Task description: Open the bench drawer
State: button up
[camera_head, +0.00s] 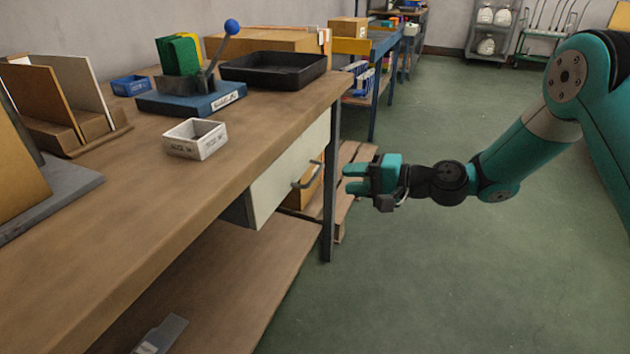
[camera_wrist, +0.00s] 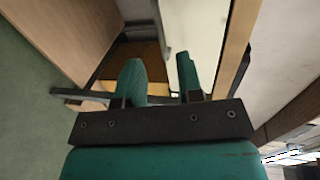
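The bench drawer (camera_head: 285,180) has a pale front and hangs under the wooden bench top; it looks closed. Its grey bar handle (camera_head: 308,176) sticks out from the front. My gripper (camera_head: 350,179) is a short way right of the handle, its fingers pointing at it, apart and empty. In the wrist view the two teal fingers (camera_wrist: 160,78) have a gap between them. The handle (camera_wrist: 163,28) shows ahead of that gap, beside the pale drawer front (camera_wrist: 198,30). The handle does not appear to be between the fingers.
The bench top (camera_head: 120,230) carries a small white box (camera_head: 195,138), a black tray (camera_head: 274,70) and a blue-based fixture (camera_head: 190,99). A dark bench leg (camera_head: 330,190) stands near the drawer. A wooden pallet (camera_head: 352,165) is behind it. The green floor to the right is clear.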

aim_at(314, 176)
jog(key=b+x, duration=0.1)
jog(key=x, duration=0.8)
jog(key=shift+s+a, duration=0.1)
grip_shut()
